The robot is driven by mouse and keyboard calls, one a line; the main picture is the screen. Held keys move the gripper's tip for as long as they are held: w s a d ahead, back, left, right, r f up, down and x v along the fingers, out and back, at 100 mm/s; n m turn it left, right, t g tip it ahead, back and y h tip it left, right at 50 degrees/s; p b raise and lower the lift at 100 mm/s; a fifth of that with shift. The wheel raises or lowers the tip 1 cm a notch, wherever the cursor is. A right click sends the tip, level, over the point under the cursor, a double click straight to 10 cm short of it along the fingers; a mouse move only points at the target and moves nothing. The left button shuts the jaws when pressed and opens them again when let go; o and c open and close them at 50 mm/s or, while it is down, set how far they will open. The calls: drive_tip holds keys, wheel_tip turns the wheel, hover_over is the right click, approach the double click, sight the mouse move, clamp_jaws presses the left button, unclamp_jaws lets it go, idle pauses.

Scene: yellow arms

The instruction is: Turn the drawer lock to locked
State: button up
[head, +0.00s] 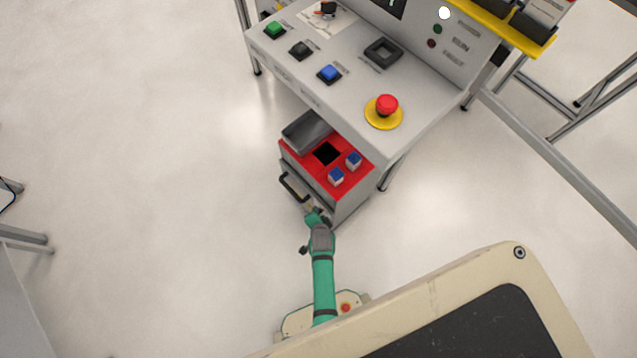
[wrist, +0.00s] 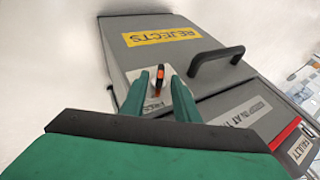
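The drawer lock (wrist: 159,77) shows in the wrist view as a small knob with an orange mark on a light plate. The plate carries lettering, partly hidden by my fingers. My gripper (wrist: 152,84) is open, with its two green fingers apart at either side of the knob; I cannot tell if either touches it. The grey drawer front (wrist: 125,38) has a yellow REJECTS label and a black handle (wrist: 216,62). In the head view my gripper (head: 314,212) is at the front of the red-topped cabinet (head: 304,160), close to the handle (head: 292,187); the lock is hidden there.
A control desk (head: 350,95) with coloured buttons and a red emergency stop (head: 386,105) stands above and behind the cabinet. Blue-topped blocks (head: 336,176) and a grey tray (head: 307,131) are on the cabinet top. The floor (head: 150,200) to the left is clear.

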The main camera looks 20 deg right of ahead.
drive_tip(key=shift+x, duration=0.75)
clamp_jaws()
drive_tip(key=shift+w+a, duration=0.1)
drive_tip(key=shift+a, duration=0.05)
drive_tip(key=shift+g, duration=0.4)
drive_tip(key=shift+w+a+r+n+g+h, duration=0.1)
drive_tip(key=shift+w+n+g+h, duration=0.1)
drive_tip(key=shift+g, duration=0.45)
drive_tip(key=shift+w+r+n+g+h, duration=0.1)
drive_tip(key=shift+w+n+g+h, duration=0.1)
drive_tip(key=shift+g, duration=0.45)
drive_tip(key=shift+s+f, duration=0.1)
